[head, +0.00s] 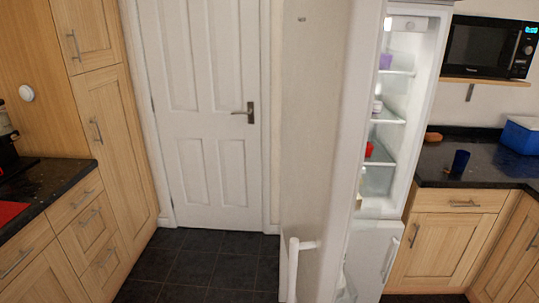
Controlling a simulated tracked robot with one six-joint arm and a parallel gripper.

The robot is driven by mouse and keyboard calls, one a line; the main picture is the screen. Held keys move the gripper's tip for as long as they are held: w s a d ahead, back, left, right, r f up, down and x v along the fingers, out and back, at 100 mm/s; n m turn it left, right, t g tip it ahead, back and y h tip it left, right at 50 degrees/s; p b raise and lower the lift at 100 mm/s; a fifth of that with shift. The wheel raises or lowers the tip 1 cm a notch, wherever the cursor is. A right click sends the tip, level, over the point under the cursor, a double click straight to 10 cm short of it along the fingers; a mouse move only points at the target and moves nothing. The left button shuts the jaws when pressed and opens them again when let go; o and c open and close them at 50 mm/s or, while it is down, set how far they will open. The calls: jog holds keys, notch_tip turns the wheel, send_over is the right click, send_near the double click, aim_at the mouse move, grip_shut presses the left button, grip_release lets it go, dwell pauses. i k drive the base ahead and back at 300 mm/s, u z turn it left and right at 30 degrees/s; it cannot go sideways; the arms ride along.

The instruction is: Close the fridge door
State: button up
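The fridge door (315,130) stands wide open and points toward me. Its pale outer face shows with a small mark near the top. A white bar handle (293,268) is low on its left side. The fridge interior (400,85) shows to the right of the door, with shelves, a red item (368,150) and a purple item (385,61). A white lower panel (374,255) with a grey handle is below the compartment. The door partly hides the inside. My gripper is not in view.
Dark tiled floor (195,262) is free to the left of the fridge door. Wooden drawers (85,225) and a dark counter stand at left. A closed white room door (205,130) is behind. A counter (470,165) with a microwave (485,47) above is at right.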

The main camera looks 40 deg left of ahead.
aim_at(332, 49)
jog(key=k, duration=0.85)
jog(key=u, duration=1.25)
jog(key=i, duration=1)
jog(key=u, duration=0.35)
jog(key=k, duration=0.3)
jog(key=u, duration=0.1)
